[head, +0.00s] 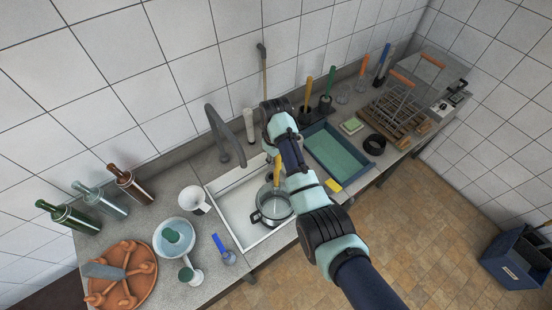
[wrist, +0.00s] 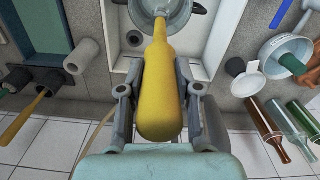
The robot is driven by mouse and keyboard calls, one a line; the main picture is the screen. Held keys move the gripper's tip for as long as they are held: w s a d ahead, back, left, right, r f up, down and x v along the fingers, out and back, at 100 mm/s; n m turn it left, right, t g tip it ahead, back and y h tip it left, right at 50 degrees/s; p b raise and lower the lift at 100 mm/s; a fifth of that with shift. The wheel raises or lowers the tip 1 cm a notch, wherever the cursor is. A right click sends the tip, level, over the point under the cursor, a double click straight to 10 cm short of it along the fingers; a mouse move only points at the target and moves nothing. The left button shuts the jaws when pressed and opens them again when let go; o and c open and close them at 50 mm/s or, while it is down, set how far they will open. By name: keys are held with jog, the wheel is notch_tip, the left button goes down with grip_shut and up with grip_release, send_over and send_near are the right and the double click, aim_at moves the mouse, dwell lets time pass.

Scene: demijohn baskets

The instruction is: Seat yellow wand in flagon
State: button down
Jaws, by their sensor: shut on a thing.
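The yellow wand (wrist: 158,85) is between the fingers of my gripper (wrist: 162,72) in the wrist view, its thick rounded end nearest the camera. In the head view the wand (head: 277,172) hangs below my gripper, steeply down over a round vessel. This clear, glassy vessel with a dark rim and side lugs, seemingly the flagon (head: 271,213), stands in the white sink. Its round mouth (wrist: 180,20) shows at the top of the wrist view, with the wand's narrow far end overlapping it. I cannot tell how deep the wand's tip sits or whether it touches.
The white sink (head: 231,222) surrounds the vessel, with a dark tap (head: 222,135) behind it. A blue tray (head: 341,150) lies right of my arm. Bottles (head: 72,214) and a terracotta round tray (head: 123,284) stand left. Another yellow-handled tool (head: 307,92) stands upright at the back.

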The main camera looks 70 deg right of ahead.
jog(key=shift+f+b, duration=1.15)
jog(key=shift+f, duration=0.8)
jog(key=shift+r+p, duration=0.4)
jog(key=shift+p, duration=0.3)
dwell(0.5)
jog(key=shift+p, duration=0.45)
dwell(0.8)
jog(key=shift+f, duration=0.4)
jog(key=shift+r, duration=0.45)
dwell(0.7)
jog(key=shift+r+p, duration=0.25)
jog(key=shift+p, duration=0.1)
jog(key=shift+r+p, duration=0.35)
jog(key=shift+r, duration=3.55)
